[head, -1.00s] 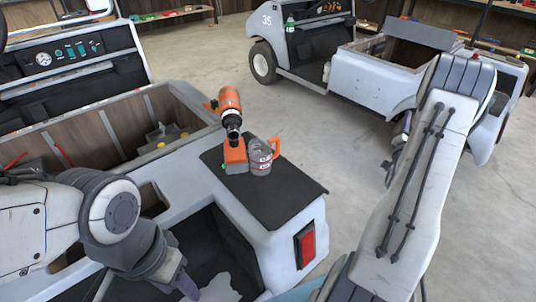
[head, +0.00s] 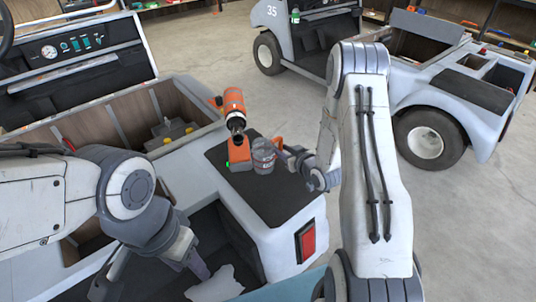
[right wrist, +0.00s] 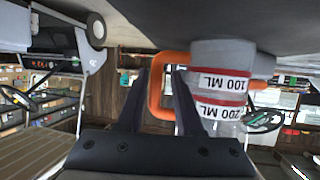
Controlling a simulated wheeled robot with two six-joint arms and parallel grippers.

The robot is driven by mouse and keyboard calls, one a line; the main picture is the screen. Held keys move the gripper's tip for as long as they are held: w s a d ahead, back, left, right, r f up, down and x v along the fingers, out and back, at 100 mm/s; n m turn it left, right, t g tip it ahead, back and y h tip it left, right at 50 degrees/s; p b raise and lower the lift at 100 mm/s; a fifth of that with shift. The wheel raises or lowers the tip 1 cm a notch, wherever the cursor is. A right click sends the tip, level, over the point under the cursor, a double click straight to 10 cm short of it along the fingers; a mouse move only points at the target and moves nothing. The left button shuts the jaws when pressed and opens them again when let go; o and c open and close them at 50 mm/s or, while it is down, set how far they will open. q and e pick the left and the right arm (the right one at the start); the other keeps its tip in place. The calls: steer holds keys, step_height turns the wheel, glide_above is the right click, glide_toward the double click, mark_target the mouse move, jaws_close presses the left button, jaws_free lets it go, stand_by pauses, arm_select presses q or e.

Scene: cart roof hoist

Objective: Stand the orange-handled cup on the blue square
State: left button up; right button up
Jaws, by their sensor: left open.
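The clear measuring cup with an orange handle (head: 264,158) stands on the black mat of the near cart's deck. In the right wrist view the cup (right wrist: 220,90) appears upside down, with its handle (right wrist: 157,88) between my right fingers. My right gripper (head: 288,153) is at the cup's handle side; its jaws (right wrist: 158,80) are open around the handle, with a gap visible.
An orange and black drill (head: 233,106) stands on the mat, close to the cup's left. A red tail light (head: 305,242) marks the near corner. Another cart (head: 455,95) stands at the back right.

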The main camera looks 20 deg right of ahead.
steer(key=x, duration=0.5)
steer(key=shift+w+d+r, duration=0.2)
steer(key=shift+w+r, duration=0.05)
steer(key=shift+w, duration=0.25)
jaws_close()
